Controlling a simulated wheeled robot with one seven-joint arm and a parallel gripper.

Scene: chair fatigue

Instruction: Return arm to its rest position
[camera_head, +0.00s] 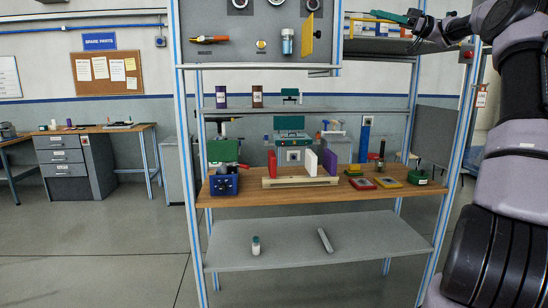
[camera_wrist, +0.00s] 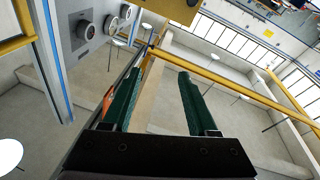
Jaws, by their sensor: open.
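My arm rises along the right side of the head view, and its upper part bends left across the top right corner. My gripper (camera_head: 386,16) is raised at the height of the shelving unit's top, in front of the upper right shelf. In the wrist view my gripper (camera_wrist: 168,68) shows two green fingers set well apart, with nothing held between them. A tan strip and a yellow bar show beyond the fingers.
The shelving unit (camera_head: 320,72) stands close to my arm. Its wooden shelf (camera_head: 225,199) carries several items, including a blue box (camera_head: 224,185). A grey lower shelf (camera_head: 290,250) holds a small bottle (camera_head: 256,245). Open floor (camera_head: 100,250) lies to the left.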

